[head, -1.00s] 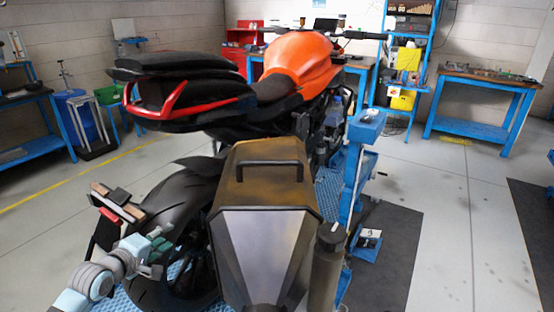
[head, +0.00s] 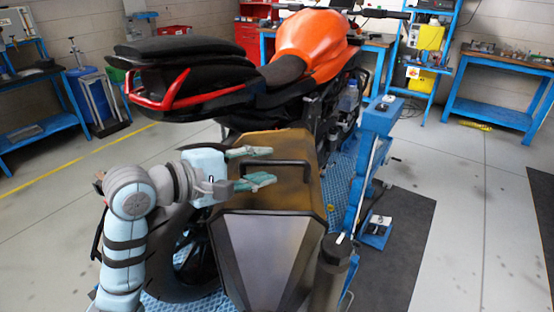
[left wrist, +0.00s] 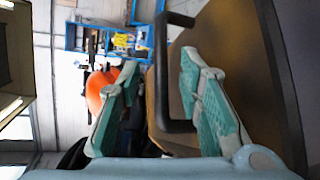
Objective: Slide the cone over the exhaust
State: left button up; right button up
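The cone looks to be the large tapered box (head: 215,218), brown on top with grey metal panels, in the middle of the head view. A black bar handle (head: 308,172) stands on its top; the handle (left wrist: 161,75) also shows in the left wrist view. My left gripper (head: 273,165) is open at the handle. In the left wrist view its teal fingers (left wrist: 158,95) lie on either side of the bar, with gaps visible. I cannot make out the exhaust for certain. My right gripper is not in view.
The motorcycle (head: 310,40), with orange tank and black seat, stands behind the box. A blue stand (head: 368,165) is at its right, and a dark cylinder (head: 330,275) is at the box's right front. Blue benches (head: 490,100) line the back; the right-hand floor is mostly open.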

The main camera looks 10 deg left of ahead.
aim_at(272, 163)
pick_arm(q)
jog(key=shift+x, duration=2.15)
jog(key=shift+f, duration=0.1)
jog(key=shift+c, duration=0.3)
grip_shut()
